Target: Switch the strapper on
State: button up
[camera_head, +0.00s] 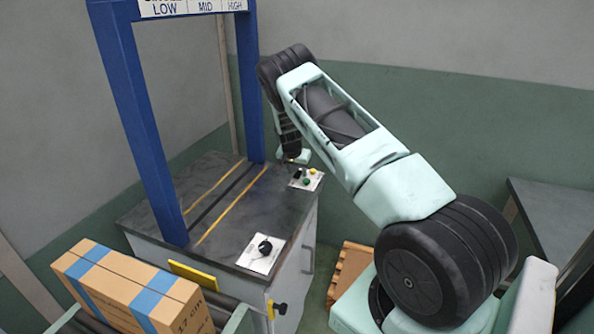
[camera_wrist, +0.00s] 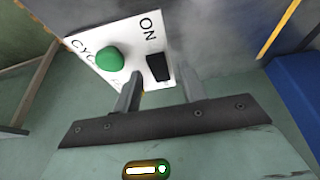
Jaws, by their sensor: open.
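The strapper has a dark worktop (camera_head: 215,178) and a blue arch (camera_head: 145,130). Contact cannot be told. In the head view my arm hides most of the gripper.
A cardboard box with blue bands (camera_head: 130,288) lies at the front left. A white plate with a black dial (camera_head: 265,247) is on the worktop's near corner. A black knob on a yellow plate (camera_head: 276,308) is on the cabinet side. A wooden pallet (camera_head: 350,268) stands behind.

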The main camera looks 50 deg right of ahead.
jog(key=shift+c, duration=0.3)
grip_shut()
jog(key=shift+a+f+h+b, duration=0.35)
jog(key=shift+h+b, duration=0.25)
jog(key=shift+b, duration=0.35)
jog(key=shift+s+t+h+b, duration=0.15)
jog(key=shift+t+h+b, duration=0.4)
jog(key=shift+b, duration=0.2)
jog(key=shift+r+h, duration=0.1)
jog(key=shift+h, duration=0.15)
jog(key=shift+o, duration=0.3)
grip_release()
jog(key=shift+r, duration=0.1)
